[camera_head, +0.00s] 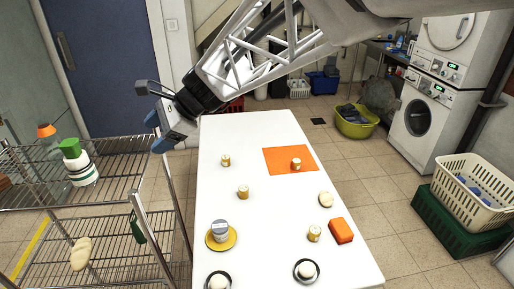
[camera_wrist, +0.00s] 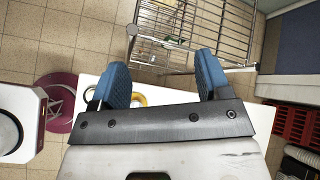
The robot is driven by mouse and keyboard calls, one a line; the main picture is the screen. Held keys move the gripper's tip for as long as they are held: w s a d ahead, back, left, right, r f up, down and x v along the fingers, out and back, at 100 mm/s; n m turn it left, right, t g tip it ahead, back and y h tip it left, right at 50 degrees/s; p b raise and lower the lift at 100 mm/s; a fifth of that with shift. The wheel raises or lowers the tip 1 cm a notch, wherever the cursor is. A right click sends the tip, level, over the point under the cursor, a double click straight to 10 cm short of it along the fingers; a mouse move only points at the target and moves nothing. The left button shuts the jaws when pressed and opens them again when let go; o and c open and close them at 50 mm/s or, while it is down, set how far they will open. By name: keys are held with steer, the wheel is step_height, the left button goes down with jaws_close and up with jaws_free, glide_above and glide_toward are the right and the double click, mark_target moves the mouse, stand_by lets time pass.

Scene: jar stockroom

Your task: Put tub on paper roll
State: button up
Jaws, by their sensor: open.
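A white-and-grey tub-like container (camera_head: 220,230) stands upright on a yellow plate (camera_head: 233,243) at the near left of the white table. I cannot make out a paper roll for certain. Small gold-and-white cylinders stand on the table: one at the far left (camera_head: 226,160), one near the middle (camera_head: 243,191), one at the right (camera_head: 314,234) and one on an orange mat (camera_head: 278,155). My gripper (camera_head: 157,132) is open and empty, high beyond the table's left edge. In the wrist view its blue fingers (camera_wrist: 161,75) are spread, with nothing between them.
Two dark dishes with pale round things, one left (camera_head: 209,277) and one right (camera_head: 317,276), lie at the near end. An orange block (camera_head: 341,231) and a pale oval item (camera_head: 326,199) lie right. A wire rack (camera_head: 120,165) stands left. The table's middle is mostly clear.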

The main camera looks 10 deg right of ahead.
steer(key=s+d+f+n+h, duration=0.2)
steer(key=s+d+n+h, duration=0.1)
steer(key=s+d, duration=0.4)
steer(key=s+d+f+n+t+h, duration=0.1)
steer(key=s+d+n, duration=0.4)
steer(key=d, duration=0.9)
steer(key=s+d+f+n+t+h, duration=0.1)
steer(key=s+d+f+n+h, duration=0.2)
steer(key=s+d+h, duration=0.3)
steer(key=s+d+n, duration=0.1)
steer(key=s+d, duration=0.4)
steer(key=shift+d+f, duration=0.25)
steer(key=shift+f, duration=0.05)
